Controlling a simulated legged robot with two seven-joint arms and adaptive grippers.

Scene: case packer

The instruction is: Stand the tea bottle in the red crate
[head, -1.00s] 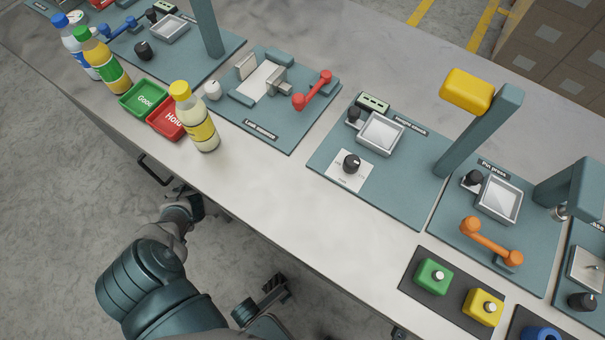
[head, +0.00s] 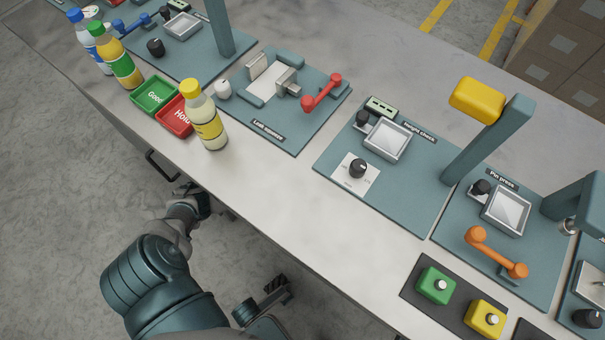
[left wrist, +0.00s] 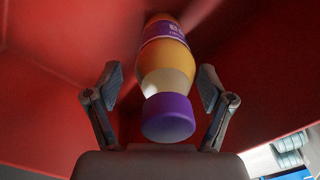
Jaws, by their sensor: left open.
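In the left wrist view, a bottle (left wrist: 165,58) with amber contents, a purple label and a purple cap (left wrist: 168,117) has its cap end towards the camera. Red walls and surfaces, which look like the inside of the red crate (left wrist: 55,85), surround it. My left gripper (left wrist: 160,82) is open, one finger on each side of the bottle, with gaps showing. Whether the bottle's base rests on the crate floor is hidden. Neither this bottle nor the red crate shows in the head view. One arm of mine shows there at the lower left; its fingers are not clear. My right gripper is not identifiable.
On the bench stand a yellow-capped bottle (head: 208,122), a green-capped bottle (head: 123,67) and a blue-capped bottle (head: 92,48). A green tray (head: 155,95) and red Hold tray (head: 178,115) sit beside them. Work stations fill the bench to the right.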

